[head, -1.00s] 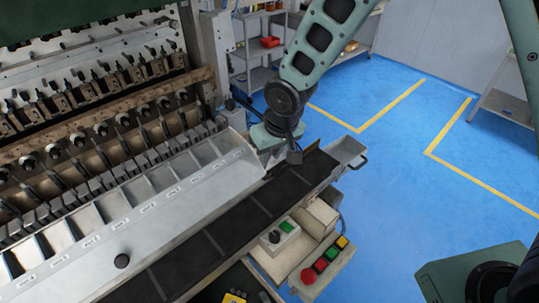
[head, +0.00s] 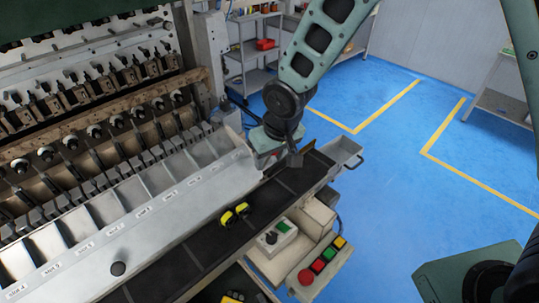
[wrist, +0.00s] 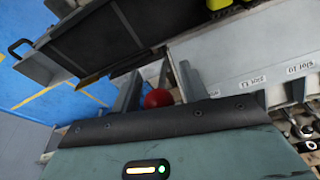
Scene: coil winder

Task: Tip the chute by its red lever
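The chute (head: 202,192) is a long grey tray with several labelled slots, lying along the front of the winder above a dark belt. In the wrist view, the red ball of the lever (wrist: 157,99) lies between the two grey fingers of my gripper (wrist: 160,88). The fingers are apart, with a gap on both sides of the ball. The ball's near side is partly covered by my gripper's dark edge.
Two yellow and black pieces (head: 234,213) lie on the dark belt (head: 190,245). A grey bin with a handle (head: 345,152) stands at the belt's far end. Button boxes (head: 322,264) stand in front of the belt. Blue floor is open at the right.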

